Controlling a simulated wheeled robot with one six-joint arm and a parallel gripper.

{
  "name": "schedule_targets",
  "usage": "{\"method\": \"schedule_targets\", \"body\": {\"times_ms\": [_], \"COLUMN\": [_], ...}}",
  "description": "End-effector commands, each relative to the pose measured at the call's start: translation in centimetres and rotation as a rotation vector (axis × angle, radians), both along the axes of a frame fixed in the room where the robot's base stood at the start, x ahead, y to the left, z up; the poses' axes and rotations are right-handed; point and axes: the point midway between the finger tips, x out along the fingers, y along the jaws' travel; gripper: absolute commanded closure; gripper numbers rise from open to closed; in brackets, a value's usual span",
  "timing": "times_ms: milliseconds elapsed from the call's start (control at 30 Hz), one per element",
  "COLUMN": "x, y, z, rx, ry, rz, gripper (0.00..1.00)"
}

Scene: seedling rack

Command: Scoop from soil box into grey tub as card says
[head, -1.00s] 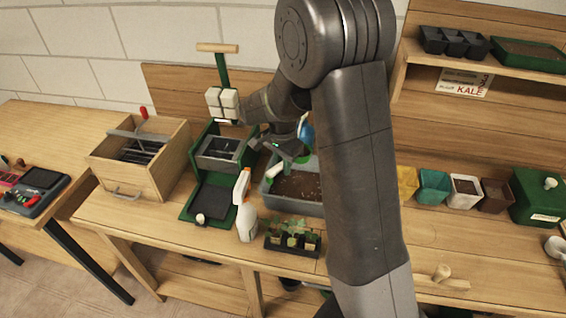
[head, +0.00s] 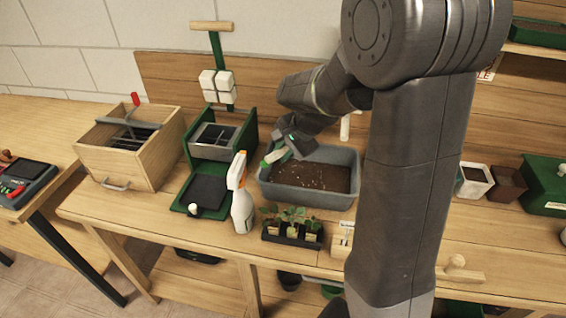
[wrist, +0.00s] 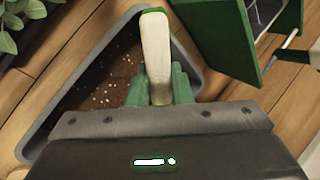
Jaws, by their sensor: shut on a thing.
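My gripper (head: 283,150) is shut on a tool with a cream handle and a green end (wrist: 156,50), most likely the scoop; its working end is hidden. The gripper is over the back left part of a grey-walled box of dark soil with pale flecks (head: 352,200). The soil and box wall also show in the wrist view (wrist: 58,142), behind the handle. I cannot tell whether the tool touches the soil. No second grey tub can be made out.
A green press (head: 247,128) and a spray bottle (head: 242,208) stand left of the soil box. A black seedling tray (head: 292,238) is in front. A wooden tool box (head: 130,150) is far left; a white pot (head: 474,180) is right. My arm hides the bench between.

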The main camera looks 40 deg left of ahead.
Motion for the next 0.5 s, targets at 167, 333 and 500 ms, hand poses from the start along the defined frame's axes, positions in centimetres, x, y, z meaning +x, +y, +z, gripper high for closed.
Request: {"method": "schedule_targets", "body": {"times_ms": [167, 333, 500], "x": [0.14, 0.17, 0.26], "y": [-0.06, -0.12, -0.33], "z": [-0.42, -0.18, -0.08], "rx": [0.075, 0.141, 0.214], "ry": [0.01, 0.02, 0.033], "rz": [-0.007, -0.011, -0.028], "gripper": [1.0, 1.0, 1.0]}}
